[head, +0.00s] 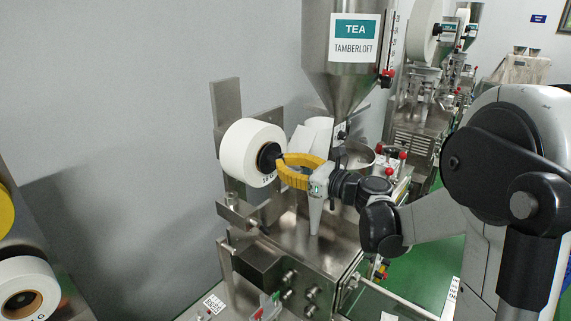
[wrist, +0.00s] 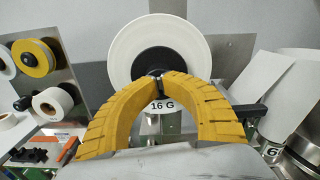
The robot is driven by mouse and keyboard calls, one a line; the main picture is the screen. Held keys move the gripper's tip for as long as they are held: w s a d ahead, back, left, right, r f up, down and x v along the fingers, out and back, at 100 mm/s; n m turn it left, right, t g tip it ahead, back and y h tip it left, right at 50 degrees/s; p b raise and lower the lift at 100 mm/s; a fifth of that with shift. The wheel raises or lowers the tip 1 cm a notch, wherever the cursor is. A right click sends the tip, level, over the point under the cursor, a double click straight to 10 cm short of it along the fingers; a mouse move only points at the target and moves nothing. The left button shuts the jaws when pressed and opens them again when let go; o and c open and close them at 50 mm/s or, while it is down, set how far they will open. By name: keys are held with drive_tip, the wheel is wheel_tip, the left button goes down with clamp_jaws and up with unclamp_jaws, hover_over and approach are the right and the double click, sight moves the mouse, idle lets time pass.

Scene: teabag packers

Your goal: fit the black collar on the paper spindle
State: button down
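The black collar (head: 269,157) is at the centre of the white paper roll (head: 240,150), in front of its face. In the wrist view the black collar (wrist: 158,60) covers the middle of the roll (wrist: 125,45). My gripper (head: 283,160) has yellow curved fingers, seen from behind in the wrist view (wrist: 159,87). Their tips are nearly together with a thin dark part of the collar between them. The paper spindle is hidden behind the collar and inside the roll. I cannot tell whether the collar sits fully against the roll.
A steel hopper (head: 345,60) marked TEA stands right of the roll, above the steel packer (head: 290,255). Another white roll (head: 28,285) is at the lower left. In the wrist view, white paper (wrist: 240,88) hangs to the right and a bench with black parts (wrist: 28,156) lies left.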

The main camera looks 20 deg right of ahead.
drive_tip(key=v, duration=1.4)
idle(0.4)
drive_tip(key=s+a+f+n+g+h+b, duration=0.25)
drive_tip(key=s+a+f+n+b, duration=0.35)
drive_tip(key=f, duration=0.4)
drive_tip(key=s+a+f+n+g+h+b, duration=0.2)
drive_tip(key=s+a+f+n+g+b, duration=0.15)
drive_tip(key=a+f+n+b, duration=0.35)
drive_tip(key=s+d+f+n+h+b, duration=0.2)
drive_tip(key=s+f+n+h+b, duration=0.1)
drive_tip(key=s+f+n, duration=0.2)
drive_tip(key=s+d+f+n+g+h+b, duration=0.1)
drive_tip(key=s+d+f+n+h+b, duration=0.2)
drive_tip(key=f+n, duration=0.4)
drive_tip(key=shift+s+d+f+n, duration=0.2)
drive_tip(key=shift+s+f+n, duration=0.2)
drive_tip(key=shift+s+n, duration=0.65)
